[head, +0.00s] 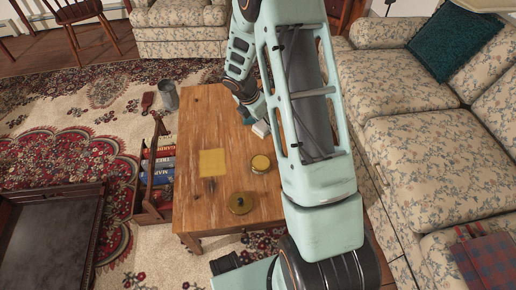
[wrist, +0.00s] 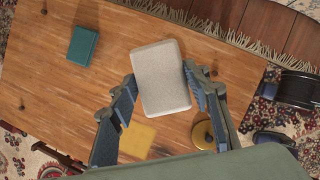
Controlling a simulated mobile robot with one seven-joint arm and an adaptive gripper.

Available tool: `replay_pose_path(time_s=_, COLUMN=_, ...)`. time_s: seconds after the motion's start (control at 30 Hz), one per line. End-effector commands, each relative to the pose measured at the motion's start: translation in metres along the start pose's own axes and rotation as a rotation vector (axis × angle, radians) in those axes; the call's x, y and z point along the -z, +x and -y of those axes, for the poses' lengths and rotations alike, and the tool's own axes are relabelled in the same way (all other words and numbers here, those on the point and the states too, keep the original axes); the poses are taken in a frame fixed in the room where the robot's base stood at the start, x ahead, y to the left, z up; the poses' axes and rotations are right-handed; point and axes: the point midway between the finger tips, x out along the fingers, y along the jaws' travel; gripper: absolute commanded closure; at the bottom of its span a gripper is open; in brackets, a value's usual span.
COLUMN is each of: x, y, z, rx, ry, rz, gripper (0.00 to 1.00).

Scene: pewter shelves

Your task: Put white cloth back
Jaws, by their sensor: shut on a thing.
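The white cloth (wrist: 163,78) is a pale, folded rectangular pad with rounded corners. My gripper (wrist: 160,74) is shut on it, one finger against each long side, in the wrist view. In the head view, part of the white cloth (head: 261,129) shows over the table's right side, beside my arm. My arm hides the rest of it there. I cannot tell how high it is above the wooden table (head: 195,128).
A small teal block (wrist: 83,45) also lies there. A floral sofa (head: 430,140) stands right. A book rack (head: 155,170) stands left.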

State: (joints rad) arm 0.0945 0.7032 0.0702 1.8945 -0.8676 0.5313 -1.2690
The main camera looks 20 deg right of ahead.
Motion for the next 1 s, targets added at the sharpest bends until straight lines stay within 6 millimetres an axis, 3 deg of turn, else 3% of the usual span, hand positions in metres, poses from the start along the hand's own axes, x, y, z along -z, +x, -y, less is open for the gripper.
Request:
replay_pose_path(time_s=0.03, x=0.013, y=0.022, z=-0.001, rx=-0.029, ry=-0.075, rz=-0.001, gripper=0.75)
replay_pose_path(time_s=0.2, x=0.037, y=0.052, z=-0.007, rx=-0.126, ry=-0.309, rz=-0.001, gripper=0.75)
replay_pose_path(time_s=0.47, x=0.059, y=0.072, z=-0.012, rx=-0.209, ry=-0.506, rz=0.001, gripper=0.75)
replay_pose_path(time_s=0.67, x=0.050, y=0.087, z=-0.026, rx=-0.218, ry=-0.523, rz=0.000, gripper=0.75)
replay_pose_path(time_s=1.0, x=0.018, y=0.137, z=-0.076, rx=-0.218, ry=-0.518, rz=-0.001, gripper=0.75)
